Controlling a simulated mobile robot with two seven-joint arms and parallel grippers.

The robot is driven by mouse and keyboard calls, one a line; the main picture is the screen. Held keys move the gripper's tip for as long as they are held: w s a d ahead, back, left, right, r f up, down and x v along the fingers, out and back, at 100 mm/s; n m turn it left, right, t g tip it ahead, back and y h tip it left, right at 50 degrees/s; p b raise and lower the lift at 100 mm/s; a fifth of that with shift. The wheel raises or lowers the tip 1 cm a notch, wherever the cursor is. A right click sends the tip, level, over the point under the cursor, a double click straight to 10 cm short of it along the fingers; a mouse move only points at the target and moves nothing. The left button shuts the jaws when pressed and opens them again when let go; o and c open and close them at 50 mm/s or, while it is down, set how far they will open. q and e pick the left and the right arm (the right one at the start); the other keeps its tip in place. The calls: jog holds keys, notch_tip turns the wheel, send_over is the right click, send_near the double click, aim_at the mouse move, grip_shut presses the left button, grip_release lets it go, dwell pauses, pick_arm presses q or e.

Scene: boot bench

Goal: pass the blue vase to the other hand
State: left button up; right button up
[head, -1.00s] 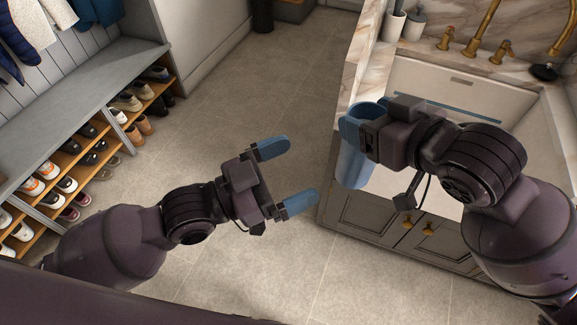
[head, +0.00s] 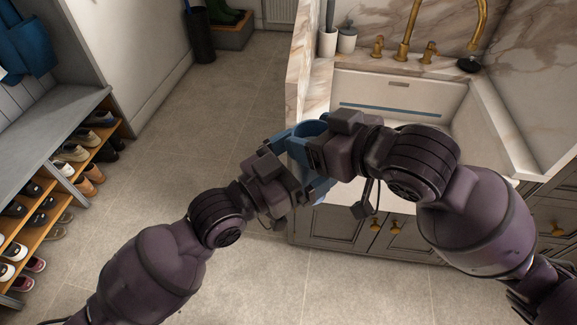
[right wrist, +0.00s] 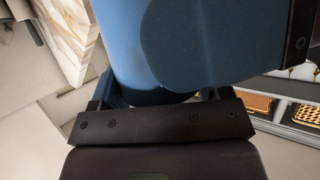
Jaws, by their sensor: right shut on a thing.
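The blue vase (head: 310,130) is held upright in front of the sink cabinet; its open rim shows between my two grippers. My right gripper (head: 318,152) is shut on it from the right. My left gripper (head: 300,166) has come in from the left with its jaws apart, one blue finger on each side of the vase; I cannot tell whether they touch it. In the right wrist view the vase (right wrist: 122,45) stands close up, partly covered by a broad blue finger pad (right wrist: 215,42) of my left gripper. The grippers hide much of the vase's body.
A white sink (head: 400,98) with brass taps (head: 410,40) and a marble surround is at the back right, above a grey cabinet (head: 335,225). A shoe bench (head: 45,140) with several shoes is at the left. The floor between is clear.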

pick_arm(q)
jog(key=shift+w+d, duration=0.15)
jog(key=shift+d, duration=0.1)
jog(key=shift+c, duration=0.3)
jog(key=c, duration=1)
jog(key=shift+r, duration=0.1)
jog(key=shift+c, duration=0.3)
pick_arm(e)
jog(key=o, duration=1.5)
jog(key=shift+r, duration=0.1)
